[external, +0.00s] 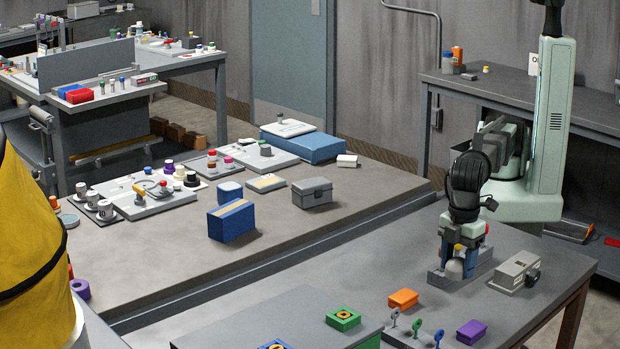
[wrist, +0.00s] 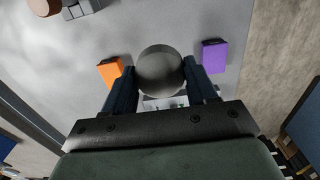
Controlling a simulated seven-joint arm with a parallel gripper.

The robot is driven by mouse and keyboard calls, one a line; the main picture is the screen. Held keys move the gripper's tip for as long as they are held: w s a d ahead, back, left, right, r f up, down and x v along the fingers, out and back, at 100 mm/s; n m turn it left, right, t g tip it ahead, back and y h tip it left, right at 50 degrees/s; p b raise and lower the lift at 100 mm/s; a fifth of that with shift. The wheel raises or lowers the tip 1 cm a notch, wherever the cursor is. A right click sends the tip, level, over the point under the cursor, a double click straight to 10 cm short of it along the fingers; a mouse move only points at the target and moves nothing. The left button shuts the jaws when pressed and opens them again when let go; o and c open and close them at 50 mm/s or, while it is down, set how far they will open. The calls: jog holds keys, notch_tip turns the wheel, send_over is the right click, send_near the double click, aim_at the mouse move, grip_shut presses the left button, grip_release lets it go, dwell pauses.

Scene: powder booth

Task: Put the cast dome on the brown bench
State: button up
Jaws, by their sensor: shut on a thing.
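The cast dome, a round grey piece (wrist: 160,72), sits between the two fingers of my gripper (wrist: 158,84) in the wrist view. My gripper (external: 456,262) is shut on it, low over the grey table at the right in the external view. There the dome (external: 454,269) shows only as a small pale grey shape at the fingertips. I cannot tell whether it touches what is under it. The wide bench with a brownish top (external: 160,265) stands left of my gripper, across a gap.
On the grey table are a grey tray (external: 438,281) by my gripper, a grey box (external: 514,272), an orange block (external: 403,299) and a purple block (external: 471,332). The brownish bench holds a blue box (external: 231,222), a grey case (external: 312,193) and trays; its front is clear.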

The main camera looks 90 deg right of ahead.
aim_at(453, 313)
jog(key=shift+s+a+f, duration=0.1)
jog(key=shift+s+f, duration=0.05)
jog(key=shift+f, duration=4.8)
jog(key=shift+f, duration=0.1)
jog(key=o, duration=1.2)
notch_tip(453, 313, up, 12)
jog(key=shift+r, duration=0.1)
